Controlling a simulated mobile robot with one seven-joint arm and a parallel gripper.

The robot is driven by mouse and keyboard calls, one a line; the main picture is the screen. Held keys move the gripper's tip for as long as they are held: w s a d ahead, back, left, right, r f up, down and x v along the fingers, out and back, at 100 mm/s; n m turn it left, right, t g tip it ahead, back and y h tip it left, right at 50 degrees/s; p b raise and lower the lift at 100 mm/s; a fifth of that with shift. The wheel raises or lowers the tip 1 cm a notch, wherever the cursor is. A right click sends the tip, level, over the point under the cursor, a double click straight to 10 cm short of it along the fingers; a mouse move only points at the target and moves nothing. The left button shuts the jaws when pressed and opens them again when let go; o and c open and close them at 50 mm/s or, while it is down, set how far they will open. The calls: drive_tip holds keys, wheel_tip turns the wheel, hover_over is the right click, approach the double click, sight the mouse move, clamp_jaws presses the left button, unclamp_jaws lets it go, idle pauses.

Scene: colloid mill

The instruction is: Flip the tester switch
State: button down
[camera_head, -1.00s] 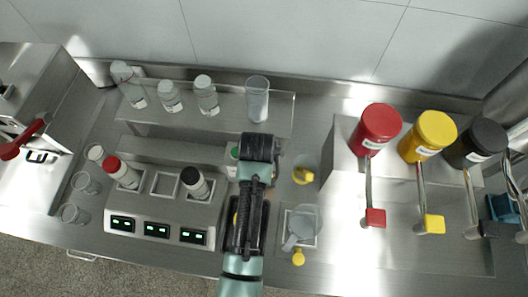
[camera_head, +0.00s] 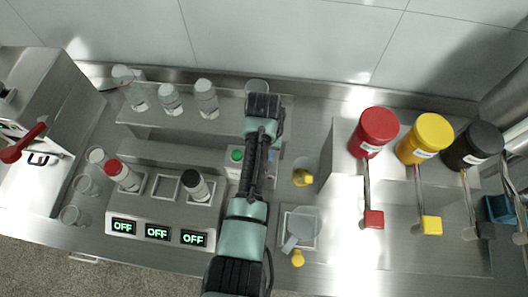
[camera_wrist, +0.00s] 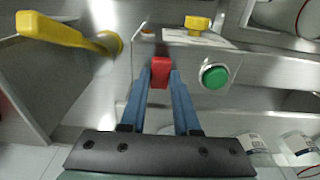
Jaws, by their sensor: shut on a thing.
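In the wrist view a small red switch (camera_wrist: 161,66) stands at the near edge of a metal box (camera_wrist: 185,85). A round green button (camera_wrist: 214,75) is to its right on the same box. My gripper (camera_wrist: 161,78) has its two blue fingers closed on the red switch, one on each side. In the head view the green button (camera_head: 237,155) shows on the box just left of my arm. My arm hides the red switch and my fingertips there.
A stand with three displays reading OFF (camera_head: 158,232) holds bottles left of my arm. A yellow handle (camera_wrist: 60,30) is close on the left in the wrist view. Red, yellow and black canisters (camera_head: 424,138) are at the right.

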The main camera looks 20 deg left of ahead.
drive_tip(key=c, duration=0.6)
unclamp_jaws()
drive_tip(key=shift+c, duration=0.2)
drive_tip(key=shift+r, duration=0.1)
wheel_tip(320, 180, up, 13)
drive_tip(key=shift+s+d+b, duration=0.15)
drive_tip(key=shift+s+b, duration=0.25)
